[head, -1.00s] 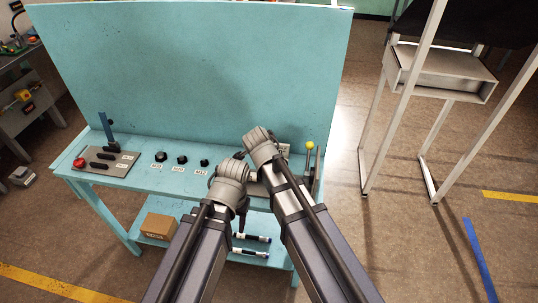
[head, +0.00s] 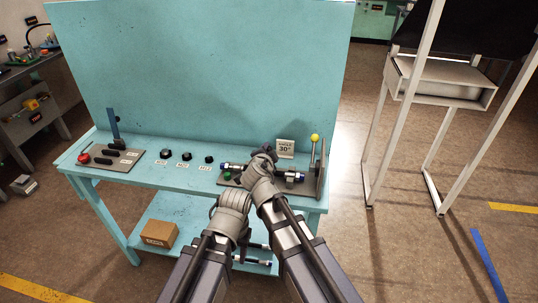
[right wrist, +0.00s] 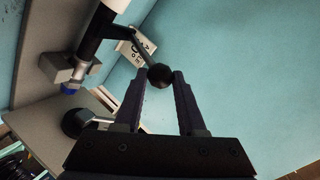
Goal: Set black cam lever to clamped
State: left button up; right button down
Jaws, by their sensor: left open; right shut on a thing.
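The black ball knob (right wrist: 160,76) of a thin-stemmed lever shows in the right wrist view, between the fingertips of my right gripper (right wrist: 156,82). That gripper is shut on the knob. In the head view my right gripper (head: 266,156) is over the clamp fixture at the bench's right end, and hides the lever there. A dark hose with blue fittings (head: 291,176) lies across the fixture. My left gripper (head: 243,236) points down in front of the bench edge, apart from the fixture and open; its fingers are mostly hidden by its wrist.
A yellow-knobbed lever (head: 314,139) stands right of the fixture beside a grey upright plate. An angle card (head: 285,148) stands behind. Black knobs (head: 186,157) and a control panel (head: 104,158) are further left. The lower shelf holds a cardboard box (head: 159,233).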

pick_arm(q)
jog(key=shift+s+f, duration=0.25)
jog(key=shift+s, duration=0.05)
pick_arm(e)
jog(key=shift+s+a+f, duration=0.15)
jog(key=shift+s+f, duration=0.1)
jog(key=shift+f, duration=0.1)
pick_arm(q)
jog(key=shift+a, duration=0.1)
pick_arm(e)
jog(key=shift+s+f, duration=0.1)
jog(key=shift+s, duration=0.1)
jog(key=c, duration=0.5)
grip_release()
jog(key=shift+w, duration=0.1)
